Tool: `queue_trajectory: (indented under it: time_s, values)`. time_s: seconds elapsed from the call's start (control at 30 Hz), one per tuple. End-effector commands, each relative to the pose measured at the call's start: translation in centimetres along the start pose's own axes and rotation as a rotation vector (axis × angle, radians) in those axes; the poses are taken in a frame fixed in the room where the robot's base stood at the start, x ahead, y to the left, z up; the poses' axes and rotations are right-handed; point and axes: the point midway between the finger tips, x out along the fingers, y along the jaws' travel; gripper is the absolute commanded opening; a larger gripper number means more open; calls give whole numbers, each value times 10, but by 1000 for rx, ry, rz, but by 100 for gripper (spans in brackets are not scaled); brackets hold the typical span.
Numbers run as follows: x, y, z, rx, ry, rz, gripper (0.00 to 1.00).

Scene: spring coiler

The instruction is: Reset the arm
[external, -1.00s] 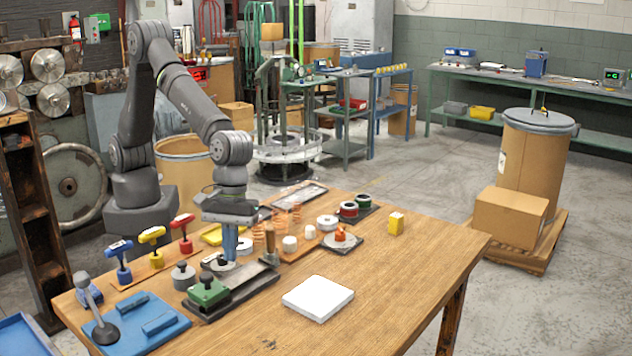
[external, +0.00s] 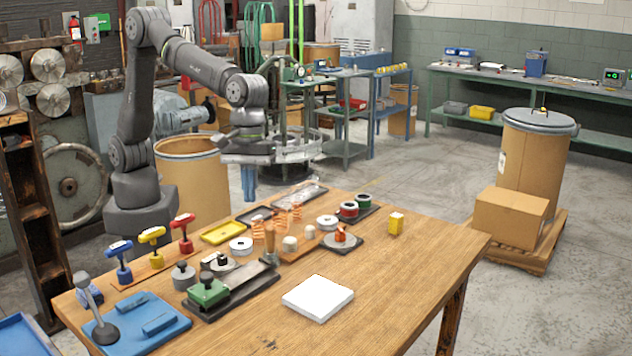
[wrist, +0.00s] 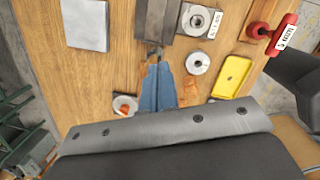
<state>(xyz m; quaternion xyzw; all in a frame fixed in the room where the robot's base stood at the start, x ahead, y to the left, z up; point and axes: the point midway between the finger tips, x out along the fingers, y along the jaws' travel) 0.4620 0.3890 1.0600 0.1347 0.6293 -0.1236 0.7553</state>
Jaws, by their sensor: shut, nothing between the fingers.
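My gripper (external: 249,184) has blue fingers that point down, shut with nothing between them. In the external view it hangs above the far edge of the wooden table (external: 400,290), higher than the things on it. In the wrist view the blue fingers (wrist: 158,88) are together over the table and hide part of the orange coils. My dark arm reaches out to the right from its base behind the table's left side.
A cardboard drum (external: 188,175) stands near the arm. The table's right side is clear.

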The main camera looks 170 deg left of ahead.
Motion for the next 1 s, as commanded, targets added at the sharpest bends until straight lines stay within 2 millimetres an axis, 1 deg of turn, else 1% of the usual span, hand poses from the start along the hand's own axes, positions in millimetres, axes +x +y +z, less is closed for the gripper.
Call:
queue_trajectory:
  time_s: [0.03, 0.2, 0.5, 0.7, 1.0]
  values:
    - [-2, -6, 6, 30, 22, 17, 0]
    - [-6, -22, 19, 121, 98, 81, 0]
    - [-14, -43, 38, 256, 193, 183, 0]
    - [-18, -49, 43, 295, 218, 214, 0]
    - [-18, -49, 44, 299, 221, 218, 0]
